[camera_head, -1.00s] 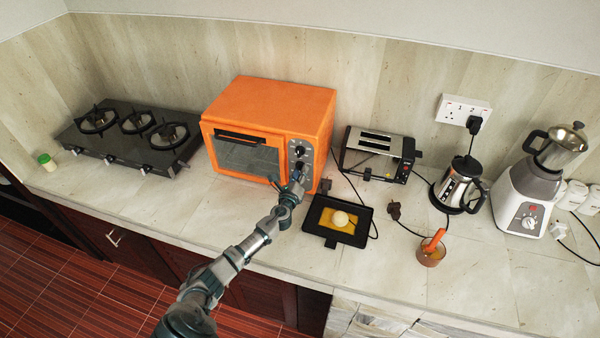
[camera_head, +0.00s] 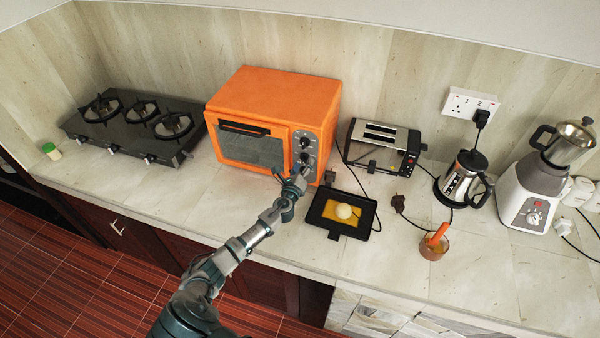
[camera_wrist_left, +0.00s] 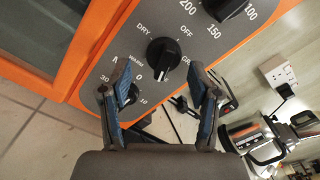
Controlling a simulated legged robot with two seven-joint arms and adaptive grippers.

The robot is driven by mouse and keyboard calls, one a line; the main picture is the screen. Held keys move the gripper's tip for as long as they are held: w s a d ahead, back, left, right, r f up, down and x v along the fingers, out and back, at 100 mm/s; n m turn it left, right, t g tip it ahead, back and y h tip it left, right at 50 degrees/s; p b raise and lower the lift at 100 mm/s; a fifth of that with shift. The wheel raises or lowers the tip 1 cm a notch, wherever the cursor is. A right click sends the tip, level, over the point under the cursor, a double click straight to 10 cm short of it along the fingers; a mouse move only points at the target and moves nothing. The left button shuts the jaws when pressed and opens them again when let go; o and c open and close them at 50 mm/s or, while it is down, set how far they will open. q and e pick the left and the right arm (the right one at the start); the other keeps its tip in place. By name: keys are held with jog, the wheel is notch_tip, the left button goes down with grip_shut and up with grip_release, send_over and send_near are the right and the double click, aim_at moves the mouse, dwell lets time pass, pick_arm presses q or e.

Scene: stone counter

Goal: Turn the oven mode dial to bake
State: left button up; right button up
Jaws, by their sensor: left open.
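The orange oven (camera_head: 275,95) stands on the counter with a grey control panel on its right front. In the left wrist view, the black mode dial (camera_wrist_left: 162,54) sits mid-panel, with DRY and OFF printed around it and other labels partly covered. A temperature dial (camera_wrist_left: 225,6) is above it, and a timer dial (camera_wrist_left: 128,92) is partly hidden behind a finger. My left gripper (camera_head: 297,173) is open at the lower panel. In the wrist view its fingertips (camera_wrist_left: 159,68) lie either side of the mode dial's lower part; contact cannot be told. My right gripper is out of view.
A black tray with an egg-like item (camera_head: 343,211) lies just right of my left arm. A toaster (camera_head: 383,148) stands right of the oven, and a gas hob (camera_head: 130,128) left. A kettle (camera_head: 461,182) and blender (camera_head: 540,180) are farther right.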

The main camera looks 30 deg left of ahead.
pick_arm(q)
jog(key=v, duration=1.1)
jog(key=shift+s+f, duration=0.15)
jog(key=shift+f, duration=0.05)
